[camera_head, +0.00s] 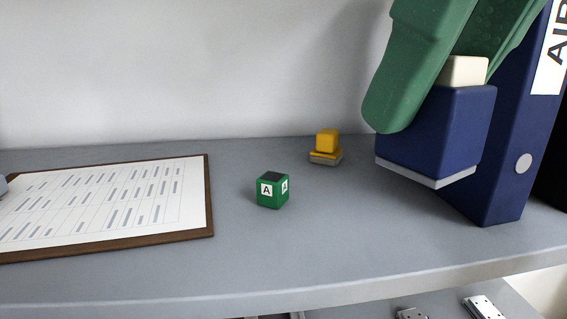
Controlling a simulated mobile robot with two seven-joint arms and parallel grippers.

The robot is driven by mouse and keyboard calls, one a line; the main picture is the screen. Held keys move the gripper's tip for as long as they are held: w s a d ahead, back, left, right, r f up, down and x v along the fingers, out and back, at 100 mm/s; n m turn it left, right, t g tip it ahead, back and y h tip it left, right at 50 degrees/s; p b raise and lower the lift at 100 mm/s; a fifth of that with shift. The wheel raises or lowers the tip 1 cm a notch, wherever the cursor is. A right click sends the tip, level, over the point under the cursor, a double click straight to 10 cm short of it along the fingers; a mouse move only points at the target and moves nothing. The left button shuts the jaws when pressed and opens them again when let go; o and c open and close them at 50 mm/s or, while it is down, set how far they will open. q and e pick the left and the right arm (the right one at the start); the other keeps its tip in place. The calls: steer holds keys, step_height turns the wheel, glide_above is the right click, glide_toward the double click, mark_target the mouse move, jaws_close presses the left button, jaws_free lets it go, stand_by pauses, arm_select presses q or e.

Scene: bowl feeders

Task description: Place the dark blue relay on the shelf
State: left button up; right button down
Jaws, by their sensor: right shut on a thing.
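The dark blue relay (430,135) is a blue block with a light grey base and a cream top. My right gripper (462,70) has green fingers and comes in from the top right, shut on the relay at its cream top. The relay appears held above the grey shelf (330,230), in front of a blue binder; the gap below its base is hard to judge. The near finger covers part of the relay's left side. My left gripper is not in view.
A clipboard with a printed sheet (110,200) lies at the left. The blue binder (505,180) stands at the right. The shelf front between cube and binder is clear.

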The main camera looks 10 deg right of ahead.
steer(key=w+f+b, duration=0.1)
steer(key=w+f, duration=0.2)
steer(key=w, duration=0.1)
steer(key=w+f+b, duration=0.1)
steer(key=w+f, duration=0.1)
steer(key=w, duration=0.2)
steer(key=w+f, duration=0.3)
steer(key=w, duration=0.1)
steer(key=shift+w+a+f+b, duration=0.1)
steer(key=shift+w+f+b, duration=0.25)
steer(key=shift+b, duration=0.05)
steer(key=shift+w+f, duration=0.65)
steer(key=shift+f, duration=1.45)
steer(key=c, duration=0.5)
jaws_free()
steer(key=shift+f, duration=0.1)
